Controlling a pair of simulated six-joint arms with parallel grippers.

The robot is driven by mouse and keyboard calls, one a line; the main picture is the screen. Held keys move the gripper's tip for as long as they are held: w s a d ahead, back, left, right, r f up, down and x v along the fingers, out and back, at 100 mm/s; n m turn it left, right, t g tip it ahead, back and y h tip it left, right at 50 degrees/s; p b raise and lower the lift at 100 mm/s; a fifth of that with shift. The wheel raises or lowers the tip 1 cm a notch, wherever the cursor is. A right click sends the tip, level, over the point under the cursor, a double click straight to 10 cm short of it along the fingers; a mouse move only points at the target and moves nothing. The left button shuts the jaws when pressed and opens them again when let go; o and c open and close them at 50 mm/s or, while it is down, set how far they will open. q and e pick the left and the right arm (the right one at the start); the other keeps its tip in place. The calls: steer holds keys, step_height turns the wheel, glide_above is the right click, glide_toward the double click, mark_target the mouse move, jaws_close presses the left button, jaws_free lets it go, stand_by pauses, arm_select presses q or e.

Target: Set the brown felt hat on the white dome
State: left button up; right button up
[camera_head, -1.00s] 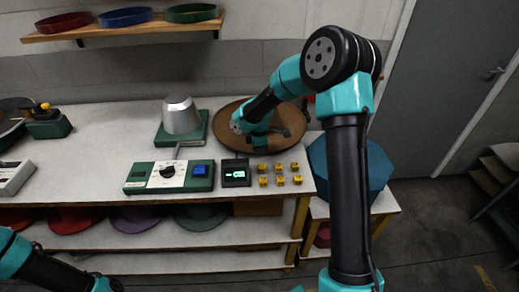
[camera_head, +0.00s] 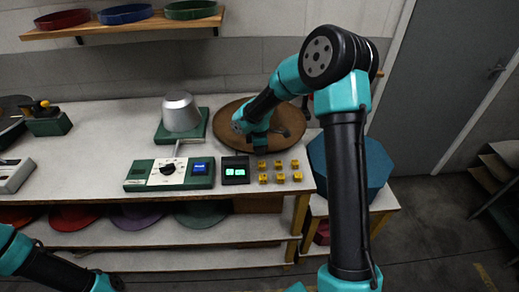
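The brown felt hat (camera_head: 236,112) lies on the back right of the bench, its wide round brim showing. My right arm hides its middle and right part. My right gripper (camera_head: 259,148) points down at the hat's front edge. Its fingers are dark and small, so I cannot tell whether they are open or shut, or touching the brim. The pale grey-white dome (camera_head: 180,112) stands bare on a green base (camera_head: 165,134), just left of the hat. My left arm comes in at the lower left, and its gripper is out of view.
In front of the dome is a green control box with a dial (camera_head: 168,168) and blue button (camera_head: 200,167). A black display (camera_head: 235,170) with green digits and several yellow blocks (camera_head: 279,165) sit to its right. A blue octagonal box (camera_head: 350,168) stands right of the bench.

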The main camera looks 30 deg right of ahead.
steer(key=o, duration=0.4)
steer(key=shift+o, duration=0.2)
step_height(320, 180, up, 17)
steer(key=shift+a+r, duration=0.2)
steer(key=shift+a, duration=0.1)
stand_by(0.5)
